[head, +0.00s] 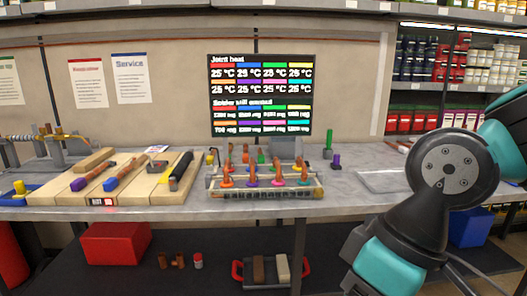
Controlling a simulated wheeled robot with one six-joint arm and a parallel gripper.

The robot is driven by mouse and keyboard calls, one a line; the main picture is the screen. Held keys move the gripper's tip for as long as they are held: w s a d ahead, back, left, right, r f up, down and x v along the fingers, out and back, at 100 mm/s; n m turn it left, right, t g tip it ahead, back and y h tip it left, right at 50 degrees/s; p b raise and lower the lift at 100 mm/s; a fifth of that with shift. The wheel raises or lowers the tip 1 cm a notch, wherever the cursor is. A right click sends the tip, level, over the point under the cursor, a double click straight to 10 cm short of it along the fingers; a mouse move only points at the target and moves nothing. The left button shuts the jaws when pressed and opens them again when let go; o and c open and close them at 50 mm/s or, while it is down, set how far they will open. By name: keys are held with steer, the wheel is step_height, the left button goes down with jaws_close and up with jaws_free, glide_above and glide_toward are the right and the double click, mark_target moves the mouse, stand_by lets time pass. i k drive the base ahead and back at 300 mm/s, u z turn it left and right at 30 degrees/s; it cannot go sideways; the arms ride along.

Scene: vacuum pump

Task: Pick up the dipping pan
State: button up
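No pan can be made out for certain. A dark tray with red handles (239,272) sits on the lower shelf below the bench and looks most like a pan. It holds a brown block (258,268) and a cream block (282,268). My arm fills the right side of the view, in front of the bench. My gripper is not in view, so its state does not show.
The grey bench (350,160) carries wooden boards with tools (135,187) at left and a rack of colored-base pieces (265,180) in the middle. A red bin (115,243) and small brown parts (178,260) stand on the lower shelf.

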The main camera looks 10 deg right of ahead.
mark_target(150, 168)
steer(key=u, duration=1.55)
steer(key=i, duration=3.25)
steer(key=z, duration=0.05)
